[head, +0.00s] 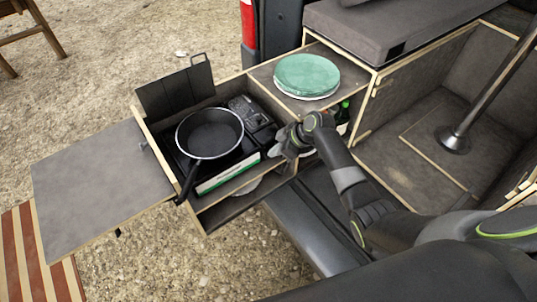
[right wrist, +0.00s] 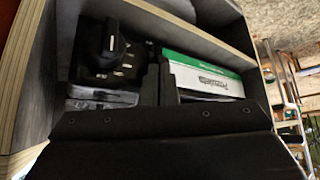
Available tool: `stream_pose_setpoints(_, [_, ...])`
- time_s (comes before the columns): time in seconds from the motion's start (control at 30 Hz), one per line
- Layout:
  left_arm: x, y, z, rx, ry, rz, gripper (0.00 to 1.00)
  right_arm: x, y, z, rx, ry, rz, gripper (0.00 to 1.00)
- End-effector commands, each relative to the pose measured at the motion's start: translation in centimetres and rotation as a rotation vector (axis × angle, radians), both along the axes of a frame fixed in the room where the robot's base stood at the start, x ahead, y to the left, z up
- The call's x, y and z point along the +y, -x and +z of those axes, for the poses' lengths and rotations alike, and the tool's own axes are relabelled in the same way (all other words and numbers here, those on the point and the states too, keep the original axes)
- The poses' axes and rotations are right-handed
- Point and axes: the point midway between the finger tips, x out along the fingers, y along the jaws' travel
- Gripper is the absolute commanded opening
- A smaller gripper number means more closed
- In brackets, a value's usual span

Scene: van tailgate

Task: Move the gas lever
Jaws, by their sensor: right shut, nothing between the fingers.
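A portable gas stove (head: 250,158) with a white-and-green front label sits in the pulled-out drawer in the head view. A dark frying pan (head: 210,132) stands on it. In the right wrist view the stove's control panel shows a black knob (right wrist: 118,42) and, beside it, the label (right wrist: 204,78). I cannot make out the gas lever for certain. My right gripper (head: 278,150) is at the stove's right front corner, by the control panel. Its dark fingers (right wrist: 161,80) are shut and empty, between knob and label; contact cannot be told. My left gripper is out of view.
Green plates (head: 307,75) stand on the counter right of the drawer. The drawer's wooden wall (head: 222,186) runs close to the stove. A grey side table (head: 98,182) extends left, and a metal post (head: 480,95) stands at right.

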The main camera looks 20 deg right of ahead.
Motion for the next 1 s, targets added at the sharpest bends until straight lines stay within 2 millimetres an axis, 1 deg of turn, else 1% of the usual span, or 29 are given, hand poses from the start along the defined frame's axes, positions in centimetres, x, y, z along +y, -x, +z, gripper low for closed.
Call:
stream_pose_setpoints(0.03, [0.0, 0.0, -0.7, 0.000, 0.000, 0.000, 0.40, 0.3, 0.0, -0.8, 0.000, -0.005, 0.001, 0.00])
stream_pose_setpoints(0.1, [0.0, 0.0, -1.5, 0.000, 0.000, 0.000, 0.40, 0.3, 0.0, -1.6, 0.000, -0.005, 0.001, 0.00])
stream_pose_setpoints(0.17, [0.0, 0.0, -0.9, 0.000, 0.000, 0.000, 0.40, 0.2, 0.0, -1.1, -0.001, -0.005, 0.001, 0.00])
stream_pose_setpoints(0.33, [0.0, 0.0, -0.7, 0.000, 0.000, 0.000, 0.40, -0.1, 0.1, -0.9, 0.000, -0.002, 0.001, 0.00])
stream_pose_setpoints(0.5, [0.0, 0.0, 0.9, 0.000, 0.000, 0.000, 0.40, -1.8, 1.2, 0.0, 0.002, 0.000, -0.001, 0.00])
stream_pose_setpoints(0.57, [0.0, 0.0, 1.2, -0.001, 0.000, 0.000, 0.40, -2.4, 1.5, 0.2, 0.001, 0.001, -0.001, 0.00])
stream_pose_setpoints(0.83, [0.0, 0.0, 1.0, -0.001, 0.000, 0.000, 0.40, -2.5, 1.6, -0.1, 0.000, -0.001, 0.001, 0.00])
stream_pose_setpoints(1.0, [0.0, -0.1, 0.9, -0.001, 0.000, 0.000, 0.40, -2.8, 1.7, 0.3, 0.000, -0.001, 0.001, 0.00])
